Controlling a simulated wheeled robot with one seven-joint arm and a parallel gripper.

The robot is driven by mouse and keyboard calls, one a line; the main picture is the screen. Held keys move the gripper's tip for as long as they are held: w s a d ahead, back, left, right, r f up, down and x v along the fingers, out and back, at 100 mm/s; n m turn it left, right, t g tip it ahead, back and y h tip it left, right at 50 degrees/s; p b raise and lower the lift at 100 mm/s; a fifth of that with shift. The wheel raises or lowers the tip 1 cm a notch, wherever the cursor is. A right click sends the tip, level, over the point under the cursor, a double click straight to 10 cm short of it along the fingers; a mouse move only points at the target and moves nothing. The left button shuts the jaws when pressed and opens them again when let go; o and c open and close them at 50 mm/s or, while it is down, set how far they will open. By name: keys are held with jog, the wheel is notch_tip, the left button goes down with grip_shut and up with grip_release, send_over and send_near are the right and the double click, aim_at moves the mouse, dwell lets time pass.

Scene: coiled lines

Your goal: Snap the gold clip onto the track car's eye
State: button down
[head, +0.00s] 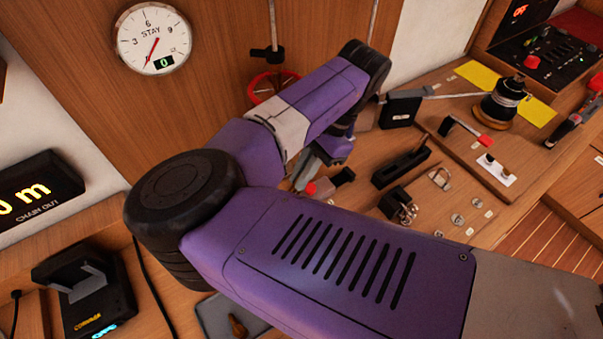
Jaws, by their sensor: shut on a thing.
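My gripper (304,172) points down at the panel below my wrist, largely hidden behind my arm. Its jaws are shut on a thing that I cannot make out. A red and black piece (343,177) shows beside it, partly covered by my arm. I cannot pick out the gold clip or the track car's eye; my arm may hide them. A long black slotted block (401,164) and a black block with metal shackles (397,206) stand to the right of the gripper, apart from it.
A winch drum (502,102) stands on yellow sheeting at the back right. A red-tipped lever (466,131), a black box (400,110) and small metal fittings (457,218) crowd the panel. A red handwheel (272,86) and a gauge (153,38) are by the wooden wall.

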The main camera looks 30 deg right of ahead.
jog(key=c, duration=1.5)
grip_release()
jog(key=v, duration=0.7)
jog(key=shift+d+r, duration=0.15)
jog(key=shift+r, duration=0.25)
